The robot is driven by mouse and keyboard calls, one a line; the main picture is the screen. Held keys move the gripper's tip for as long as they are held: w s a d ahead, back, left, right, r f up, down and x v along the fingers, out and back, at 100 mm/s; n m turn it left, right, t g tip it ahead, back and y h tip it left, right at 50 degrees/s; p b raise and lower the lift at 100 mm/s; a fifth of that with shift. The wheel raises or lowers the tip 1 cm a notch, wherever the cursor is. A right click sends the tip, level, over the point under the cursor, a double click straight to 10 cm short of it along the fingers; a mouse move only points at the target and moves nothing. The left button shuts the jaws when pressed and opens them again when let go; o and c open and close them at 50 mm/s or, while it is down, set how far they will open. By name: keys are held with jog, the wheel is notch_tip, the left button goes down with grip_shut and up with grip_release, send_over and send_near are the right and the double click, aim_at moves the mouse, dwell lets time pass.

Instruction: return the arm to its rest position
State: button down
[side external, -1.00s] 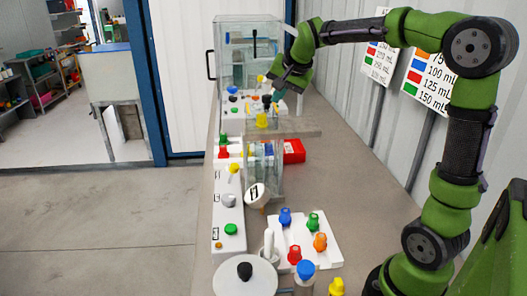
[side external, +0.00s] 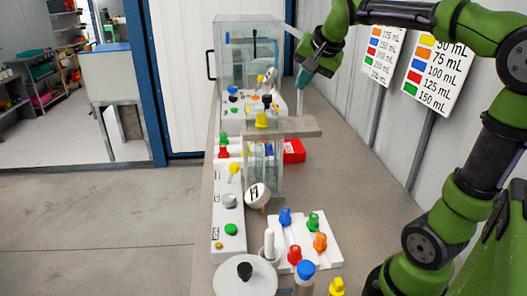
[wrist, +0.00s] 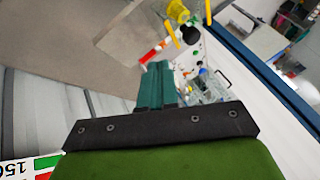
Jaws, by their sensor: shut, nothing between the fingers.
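My gripper (side external: 302,80) is at the upper middle of the side view, at the end of my green arm, in the air to the right of the glass cabinet. Its teal fingers (wrist: 155,88) are together in the wrist view, with nothing held between them. It is apart from the equipment on the bench. My arm reaches in from the right along the wall.
The long bench (side external: 352,217) holds a glass cabinet (side external: 247,60), a yellow knob (side external: 262,120) on a raised plate, a red box (side external: 293,150), a white tray with coloured knobs (side external: 303,240) and a round lid (side external: 245,276). Volume signs (side external: 438,72) hang on the wall.

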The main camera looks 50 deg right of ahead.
jog(key=s+a+f+n+y, duration=0.2)
jog(key=s+a+f+n, duration=0.2)
jog(key=a, duration=0.4)
jog(key=s+a+f+n+y, duration=0.2)
jog(key=s+a+f+n, duration=0.3)
jog(key=s+a+f, duration=0.2)
jog(key=s+a, duration=0.2)
jog(key=shift+a+f+y, duration=0.2)
jog(key=shift+a+y, duration=0.1)
